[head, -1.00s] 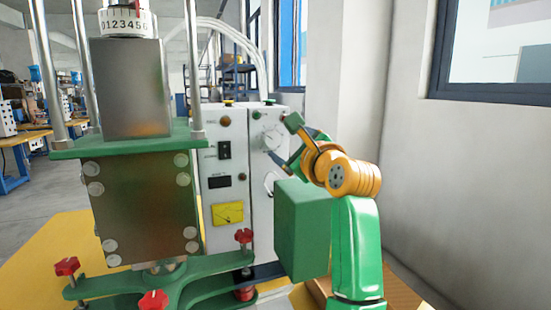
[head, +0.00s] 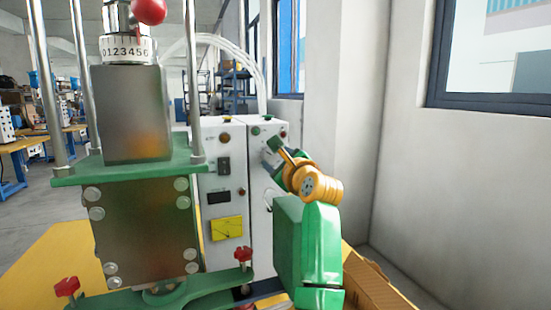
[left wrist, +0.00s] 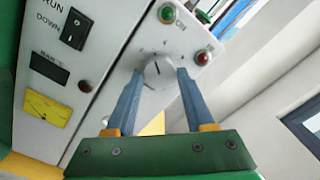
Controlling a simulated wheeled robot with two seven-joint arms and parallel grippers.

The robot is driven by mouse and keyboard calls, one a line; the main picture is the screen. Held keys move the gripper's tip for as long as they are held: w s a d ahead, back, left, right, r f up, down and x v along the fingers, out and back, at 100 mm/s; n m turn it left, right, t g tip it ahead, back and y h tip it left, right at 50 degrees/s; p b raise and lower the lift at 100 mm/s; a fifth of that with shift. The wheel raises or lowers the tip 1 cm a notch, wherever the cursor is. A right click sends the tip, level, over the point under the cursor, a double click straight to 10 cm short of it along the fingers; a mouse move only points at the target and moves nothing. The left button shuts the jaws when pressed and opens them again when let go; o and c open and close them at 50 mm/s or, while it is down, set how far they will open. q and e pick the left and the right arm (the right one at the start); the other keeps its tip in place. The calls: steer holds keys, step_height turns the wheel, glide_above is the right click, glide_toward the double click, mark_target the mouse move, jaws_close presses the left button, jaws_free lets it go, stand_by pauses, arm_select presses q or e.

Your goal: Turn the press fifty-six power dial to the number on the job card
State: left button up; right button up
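The power dial (left wrist: 159,73), a round pale knob with a pointer mark, sits on a white panel among faint scale marks in the left wrist view. The two blue fingers of my left gripper (left wrist: 160,72) stand on either side of it, apart, with tips close to its edges; I cannot tell if they touch it. In the head view my left gripper (head: 270,168) is at the upper right of the white control cabinet (head: 257,225), covering much of the dial. No job card can be made out. My right gripper is not in view.
A green and steel press (head: 138,225) with red knobs stands left of the cabinet. Near the dial are a green button (left wrist: 203,16) and a red lamp (left wrist: 203,58). A black rocker switch (left wrist: 76,28) and a yellow meter (left wrist: 47,108) are on the panel. A wall stands to the right.

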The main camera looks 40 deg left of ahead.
arm_select(q)
jaws_close()
steer(key=shift+m, duration=0.3)
steer(key=m, duration=0.6)
steer(key=shift+m, duration=0.3)
steer(key=m, duration=0.4)
steer(key=shift+m+p, duration=0.3)
steer(key=shift+s+r+m, duration=0.1)
steer(key=shift+m, duration=1.9)
